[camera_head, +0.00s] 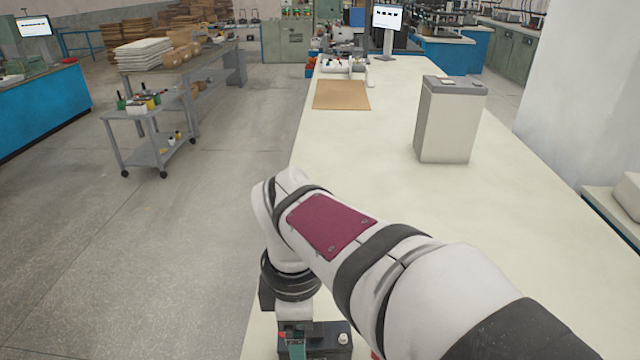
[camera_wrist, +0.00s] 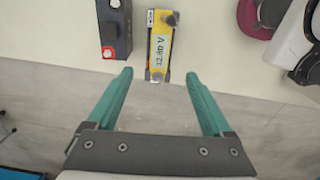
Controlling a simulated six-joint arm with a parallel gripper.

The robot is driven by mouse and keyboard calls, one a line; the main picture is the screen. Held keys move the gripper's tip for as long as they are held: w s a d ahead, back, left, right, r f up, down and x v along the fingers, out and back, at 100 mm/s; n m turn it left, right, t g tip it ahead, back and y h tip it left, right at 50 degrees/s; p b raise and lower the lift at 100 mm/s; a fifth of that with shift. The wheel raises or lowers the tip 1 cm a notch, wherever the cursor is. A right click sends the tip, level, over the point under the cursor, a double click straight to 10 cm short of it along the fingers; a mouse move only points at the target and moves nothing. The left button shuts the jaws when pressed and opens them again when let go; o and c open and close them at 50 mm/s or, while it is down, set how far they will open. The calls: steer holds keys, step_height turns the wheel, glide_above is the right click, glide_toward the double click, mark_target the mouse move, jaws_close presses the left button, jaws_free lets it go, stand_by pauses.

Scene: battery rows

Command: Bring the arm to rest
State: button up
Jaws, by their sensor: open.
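My gripper (camera_wrist: 160,74) is open and empty in the wrist view, its two teal fingers apart. A yellow device (camera_wrist: 160,48) with a display reading about 12.80 V lies just beyond the fingertips, roughly in line with the gap between them. A dark battery (camera_wrist: 116,28) with a red patch is beside it on the left, apart from the fingers. In the head view my arm reaches across the near end of the table and hides most of the gripper. A dark battery (camera_head: 325,338) shows partly below the arm.
The long pale table (camera_head: 400,110) is mostly clear. A tall grey battery-like box (camera_head: 450,120) stands on its right side. A brown mat (camera_head: 341,95) and a white tray (camera_head: 345,65) lie farther back. A grey cart (camera_head: 150,125) stands on the floor at left.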

stand_by(0.3)
steer(key=s+d+f+m+y, duration=0.1)
steer(key=s+d+m, duration=0.4)
steer(key=m, duration=0.7)
steer(key=s+d+f+m, duration=0.3)
steer(key=s+d+m, duration=0.3)
steer(key=s+m, duration=0.4)
steer(key=m, duration=0.2)
steer(key=shift+s+m+y, duration=0.15)
steer(key=shift+m+y, duration=0.15)
steer(key=shift+y, duration=0.1)
